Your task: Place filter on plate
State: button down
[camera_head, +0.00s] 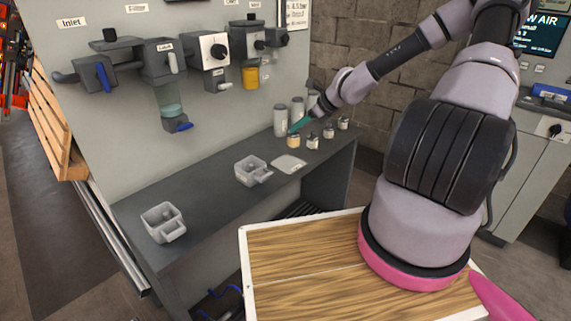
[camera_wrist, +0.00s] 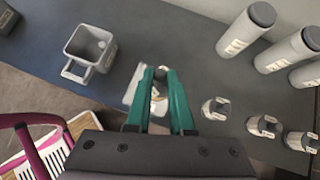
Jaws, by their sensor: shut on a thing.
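My gripper (camera_head: 299,125) is shut on a small cream filter (camera_head: 293,141), above the dark bench. In the wrist view my green fingers (camera_wrist: 161,75) close around the filter (camera_wrist: 160,92), whose lower part is hard to make out. The plate (camera_head: 289,164) is a flat pale piece lying on the bench, just nearer the head camera than the filter. In the wrist view the plate (camera_wrist: 133,92) is partly covered by the left finger. I cannot tell how high the filter is above the bench.
Several small pale pieces (camera_head: 312,141) stand right of the filter, with tall grey cylinders (camera_head: 280,121) behind. A grey open cup (camera_head: 249,172) is left of the plate, another (camera_head: 163,222) farther left. Wall-mounted units (camera_head: 213,50) hang above the bench (camera_head: 215,198). Bench between the cups is clear.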

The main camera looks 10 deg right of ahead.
aim_at(291, 142)
jog(key=n+g, duration=0.1)
jog(key=a+r+n+g+y, duration=0.1)
jog(key=n, duration=0.1)
jog(key=shift+w+a+r+n, duration=0.1)
jog(key=shift+w+a+n, duration=0.2)
jog(key=shift+w, duration=0.1)
jog(key=shift+w+a+r+n+g+y, duration=0.15)
jog(key=shift+r+n+g, duration=0.15)
jog(key=shift+n+g, duration=0.2)
jog(key=shift+w+a+r+n+g+y, duration=0.15)
jog(key=shift+r+n+g, duration=0.15)
jog(key=shift+n+g, duration=0.15)
notch_tip(291, 142, down, 10)
jog(key=shift+r, duration=0.15)
jog(key=c, duration=0.8)
grip_release()
